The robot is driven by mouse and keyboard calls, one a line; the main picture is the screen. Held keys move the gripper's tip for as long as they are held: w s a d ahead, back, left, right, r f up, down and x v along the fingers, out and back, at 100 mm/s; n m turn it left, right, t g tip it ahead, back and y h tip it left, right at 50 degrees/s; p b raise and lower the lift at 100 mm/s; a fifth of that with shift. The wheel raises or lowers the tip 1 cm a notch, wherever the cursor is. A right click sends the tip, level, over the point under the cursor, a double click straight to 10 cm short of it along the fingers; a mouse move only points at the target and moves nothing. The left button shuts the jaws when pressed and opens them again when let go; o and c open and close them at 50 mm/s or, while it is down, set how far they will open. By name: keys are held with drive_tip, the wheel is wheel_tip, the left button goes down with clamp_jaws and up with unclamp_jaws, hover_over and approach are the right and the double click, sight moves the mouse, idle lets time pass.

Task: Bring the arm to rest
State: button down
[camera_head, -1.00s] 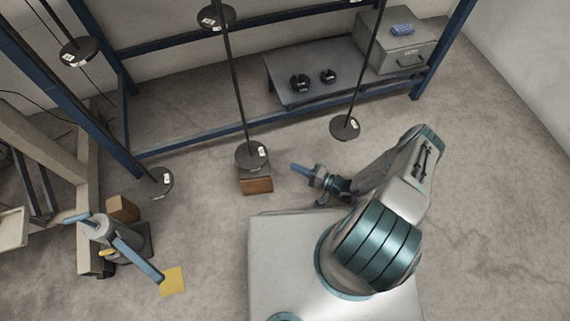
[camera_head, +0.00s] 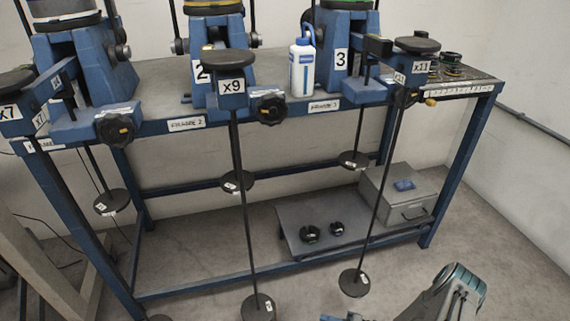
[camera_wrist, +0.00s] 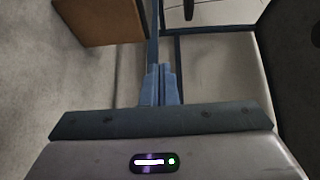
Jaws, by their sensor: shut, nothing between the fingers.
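My gripper's two blue fingers (camera_wrist: 160,85) are together and empty in the wrist view, pointing away from the camera. In the head view my arm (camera_head: 450,292) shows at the bottom right, bent. Only a small blue part of its end shows at the bottom edge, so the fingers are mostly hidden there. The arm is in front of the blue bench, apart from the hanging weights as far as I can tell.
A blue bench (camera_head: 218,119) carries several lever machines, with rods and disc weights (camera_head: 354,283) hanging in front. A low grey platform (camera_head: 292,222) holds two dark rings and a grey box (camera_head: 398,192). A brown block (camera_wrist: 98,22) lies near my fingers in the wrist view.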

wheel_tip(320, 180, up, 45)
drive_tip(key=w+d+n+g+h+p, duration=0.15)
drive_tip(key=n+g+h+p, duration=0.5)
drive_tip(key=p, duration=0.75)
drive_tip(key=s+r+t+h+p, duration=0.1)
drive_tip(key=s+r+h+p, duration=0.2)
drive_tip(key=r, duration=0.9)
drive_tip(key=s+a+r+m+t+h+p, duration=0.1)
drive_tip(key=s+r+h+p, duration=0.2)
drive_tip(key=r, duration=1)
drive_tip(key=s+r+m+t+h+p, duration=0.1)
drive_tip(key=s+r+h+p, duration=0.2)
drive_tip(key=s+r+p, duration=0.5)
drive_tip(key=p+v, duration=0.2)
drive_tip(key=v, duration=0.2)
drive_tip(key=shift+w+a+r, duration=0.25)
drive_tip(key=shift+m+h, duration=0.25)
